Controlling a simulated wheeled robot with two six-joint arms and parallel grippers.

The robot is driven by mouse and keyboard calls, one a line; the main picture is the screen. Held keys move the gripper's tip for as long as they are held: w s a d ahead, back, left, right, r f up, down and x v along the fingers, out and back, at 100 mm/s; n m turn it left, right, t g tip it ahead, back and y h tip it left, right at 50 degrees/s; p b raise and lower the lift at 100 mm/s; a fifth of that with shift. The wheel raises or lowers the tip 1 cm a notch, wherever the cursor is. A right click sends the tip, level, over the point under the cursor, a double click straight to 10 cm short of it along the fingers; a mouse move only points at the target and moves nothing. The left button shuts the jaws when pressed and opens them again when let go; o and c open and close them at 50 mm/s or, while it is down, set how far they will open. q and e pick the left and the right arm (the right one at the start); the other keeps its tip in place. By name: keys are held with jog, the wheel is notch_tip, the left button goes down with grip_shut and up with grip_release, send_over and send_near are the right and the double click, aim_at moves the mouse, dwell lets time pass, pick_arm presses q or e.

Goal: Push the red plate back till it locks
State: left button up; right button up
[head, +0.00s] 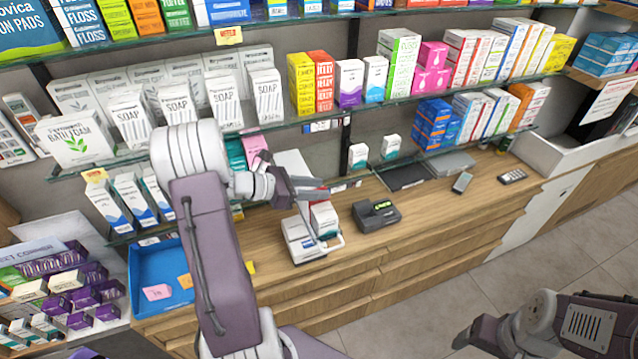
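A low white holder (301,244) with a pale wire-like rim stands on the wooden counter. A small white box with red on it (323,218) stands in or on it. I cannot make out a separate red plate for sure; red shows only around this box and just under my fingers. My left gripper (318,190) is above and just behind the box, its fingers pointing right. Whether it touches anything, and how wide its fingers stand, is unclear. My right gripper (468,338) is low at the bottom right, over the floor, far from the holder.
A dark card terminal (376,215) stands right of the holder. A blue tray (160,277) with coloured tags lies to the left. Glass shelves with several boxes hang close behind. A phone (462,183) and a remote (513,176) lie farther right. The counter front between is clear.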

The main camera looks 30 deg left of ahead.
pick_arm(q)
jog(key=shift+w+d+f, duration=0.1)
jog(key=shift+w+d, duration=0.05)
jog(key=shift+d, duration=0.15)
jog(key=shift+s+d, duration=0.2)
jog(key=shift+w+a, duration=0.1)
grip_shut()
dwell(1.0)
